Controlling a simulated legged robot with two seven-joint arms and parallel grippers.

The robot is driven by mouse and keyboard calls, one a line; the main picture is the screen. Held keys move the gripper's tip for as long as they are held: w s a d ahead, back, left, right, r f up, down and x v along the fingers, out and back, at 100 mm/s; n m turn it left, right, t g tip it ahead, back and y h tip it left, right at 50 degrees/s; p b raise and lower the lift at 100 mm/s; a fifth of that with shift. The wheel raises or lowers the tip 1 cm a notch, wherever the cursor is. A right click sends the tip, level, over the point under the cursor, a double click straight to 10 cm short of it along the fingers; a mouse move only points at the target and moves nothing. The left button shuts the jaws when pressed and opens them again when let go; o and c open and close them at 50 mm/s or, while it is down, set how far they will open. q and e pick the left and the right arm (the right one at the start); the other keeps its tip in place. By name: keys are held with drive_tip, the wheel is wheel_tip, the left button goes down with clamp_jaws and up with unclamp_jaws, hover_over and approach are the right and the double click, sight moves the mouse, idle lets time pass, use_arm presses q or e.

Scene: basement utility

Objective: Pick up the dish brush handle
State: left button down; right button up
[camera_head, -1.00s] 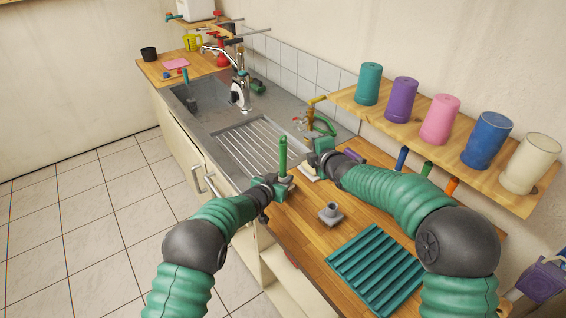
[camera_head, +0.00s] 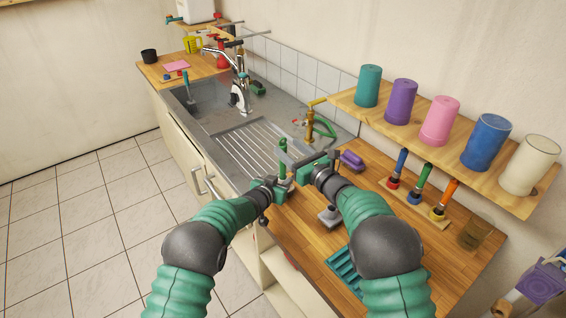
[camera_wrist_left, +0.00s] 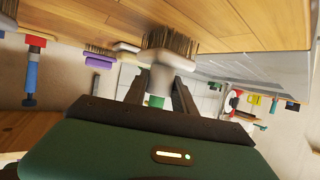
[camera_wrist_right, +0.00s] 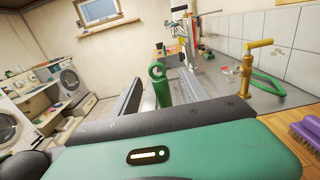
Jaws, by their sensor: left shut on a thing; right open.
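The dish brush stands upright, its green handle (camera_head: 283,148) pointing up. In the left wrist view its pale head (camera_wrist_left: 160,75) and dark bristles (camera_wrist_left: 170,42) show close to the wooden counter; I cannot tell if they touch it. My right gripper (camera_head: 298,165) is open beside the upper handle. In the right wrist view the handle's ringed top (camera_wrist_right: 158,84) stands between the open fingers.
A grey socketed piece (camera_head: 328,216) and a teal ribbed mat (camera_head: 346,272) are partly behind my right arm. A purple brush (camera_head: 351,160) and a rack of coloured-handled brushes (camera_head: 414,198) lie right. The sink drainer (camera_head: 248,146) is beyond; a cup shelf (camera_head: 420,130) overhangs the counter.

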sight(284, 144)
drive_tip(key=x, duration=0.3)
drive_tip(key=shift+w+a, duration=0.25)
drive_tip(key=shift+w, duration=0.05)
clamp_jaws()
drive_tip(key=shift+d, duration=0.1)
idle(1.0)
